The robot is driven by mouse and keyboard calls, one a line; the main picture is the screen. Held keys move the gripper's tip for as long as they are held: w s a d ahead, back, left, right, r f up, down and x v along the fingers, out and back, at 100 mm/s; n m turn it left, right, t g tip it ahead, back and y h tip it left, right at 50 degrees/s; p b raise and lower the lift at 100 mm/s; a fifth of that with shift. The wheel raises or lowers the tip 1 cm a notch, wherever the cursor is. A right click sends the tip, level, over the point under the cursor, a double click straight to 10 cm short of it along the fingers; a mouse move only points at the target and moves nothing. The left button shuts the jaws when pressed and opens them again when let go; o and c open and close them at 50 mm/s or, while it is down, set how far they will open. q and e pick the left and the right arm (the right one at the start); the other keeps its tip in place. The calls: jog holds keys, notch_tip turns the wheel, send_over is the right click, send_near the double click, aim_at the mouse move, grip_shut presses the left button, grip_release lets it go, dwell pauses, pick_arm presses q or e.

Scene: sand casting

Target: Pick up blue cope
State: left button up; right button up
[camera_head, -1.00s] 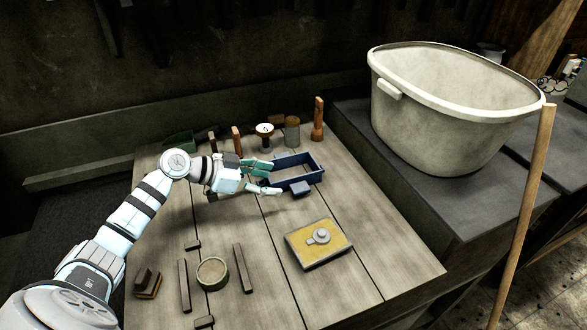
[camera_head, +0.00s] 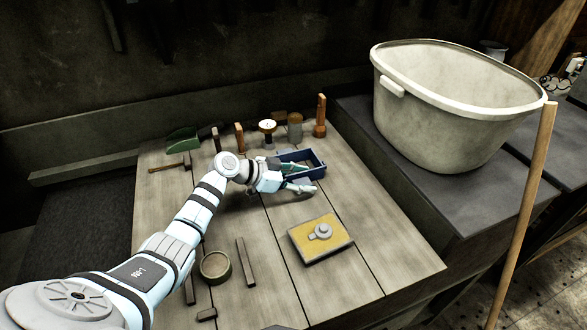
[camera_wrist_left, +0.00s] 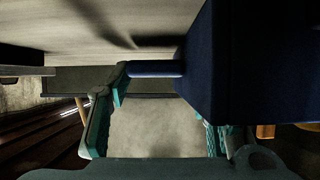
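The blue cope (camera_head: 316,157) is a rectangular open frame at the right rear part of the wooden table. My left gripper (camera_head: 293,178) is at its near left side with fingers spread. One finger shows by the frame's left inner side and the other just in front of it, outside. In the left wrist view the teal fingers (camera_wrist_left: 160,108) are apart. The dark blue cope (camera_wrist_left: 250,65) fills the upper right and hides part of one finger. A thin blue bar (camera_wrist_left: 155,69) juts from it near the other fingertip. Contact cannot be told. My right gripper is out of view.
A yellow pattern plate (camera_head: 319,240) lies in front of the cope. Behind it stand a brush (camera_head: 268,128), a grey-brown cylinder (camera_head: 295,128) and a wooden rammer (camera_head: 320,118). A large pale tub (camera_head: 445,120) stands on the right. A round dish (camera_head: 215,267) lies at the front.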

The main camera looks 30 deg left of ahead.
pick_arm(q)
grip_shut()
jog(key=shift+r, duration=0.15)
notch_tip(320, 180, up, 20)
jog(key=p, duration=0.1)
dwell(0.3)
jog(key=shift+c, duration=1.6)
grip_release()
grip_shut()
